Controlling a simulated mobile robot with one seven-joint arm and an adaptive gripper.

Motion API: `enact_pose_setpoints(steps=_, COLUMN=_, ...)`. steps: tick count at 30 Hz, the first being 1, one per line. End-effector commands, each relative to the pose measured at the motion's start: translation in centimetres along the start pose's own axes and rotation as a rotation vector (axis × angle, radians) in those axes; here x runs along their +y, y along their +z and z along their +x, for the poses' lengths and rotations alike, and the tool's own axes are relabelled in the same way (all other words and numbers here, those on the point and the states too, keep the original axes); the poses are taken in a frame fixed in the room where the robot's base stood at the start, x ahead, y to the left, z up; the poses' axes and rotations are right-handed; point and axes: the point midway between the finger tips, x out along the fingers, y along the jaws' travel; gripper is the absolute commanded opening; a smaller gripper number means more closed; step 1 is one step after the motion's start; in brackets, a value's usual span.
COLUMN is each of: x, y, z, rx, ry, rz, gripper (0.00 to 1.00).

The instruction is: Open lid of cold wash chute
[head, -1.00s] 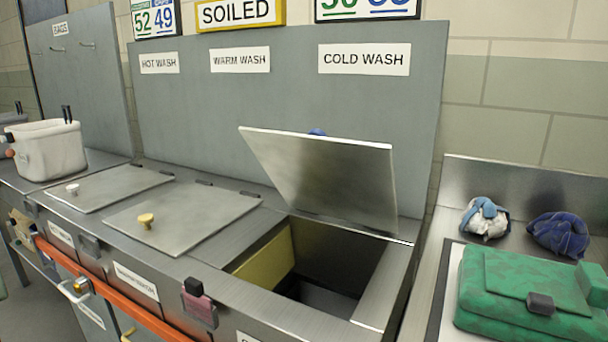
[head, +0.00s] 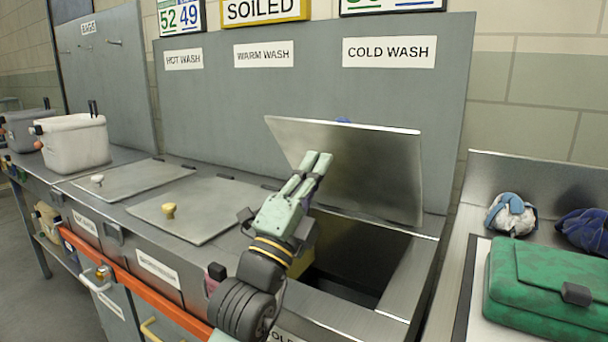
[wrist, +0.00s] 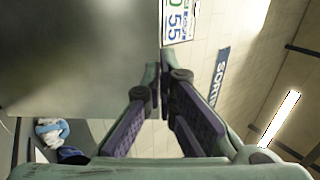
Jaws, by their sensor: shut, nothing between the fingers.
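The cold wash lid (head: 370,170) is a metal plate hinged at the back, tilted up past its open chute (head: 355,262). Its underside faces me, and a bit of its blue knob (head: 343,120) shows behind its top edge. My gripper (head: 322,158) is above the left side of the chute, its fingers together and empty, in front of the lid's underside. I cannot tell whether the fingertips touch the lid. In the wrist view the lid (wrist: 75,55) fills the upper left, beside the fingers (wrist: 160,72).
The warm wash lid (head: 195,208) with a yellow knob and the hot wash lid (head: 115,180) with a white knob lie shut at left. A green sling bag (head: 535,295) and bundled cloths (head: 512,214) lie on the right counter. An orange rail (head: 140,297) runs along the front.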

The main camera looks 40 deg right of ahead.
Motion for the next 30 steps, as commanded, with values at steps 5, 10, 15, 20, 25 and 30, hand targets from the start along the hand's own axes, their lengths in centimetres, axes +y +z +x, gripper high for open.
enact_pose_setpoints(steps=5, x=-0.4, y=-0.1, z=4.0, rx=0.002, ry=-0.001, rz=-0.002, gripper=0.0)
enact_pose_setpoints(steps=10, x=-0.3, y=0.0, z=6.0, rx=-0.001, ry=-0.002, rz=-0.001, gripper=0.0)
enact_pose_setpoints(steps=15, x=-0.1, y=0.1, z=6.7, rx=-0.003, ry=-0.002, rz=0.001, gripper=0.0)
enact_pose_setpoints(steps=20, x=-0.1, y=0.1, z=6.7, rx=-0.003, ry=-0.002, rz=0.001, gripper=0.0)
enact_pose_setpoints(steps=25, x=-0.1, y=0.1, z=6.7, rx=-0.002, ry=-0.002, rz=0.001, gripper=0.0)
enact_pose_setpoints(steps=30, x=-0.5, y=0.1, z=7.6, rx=-0.002, ry=0.017, rz=0.002, gripper=0.0)
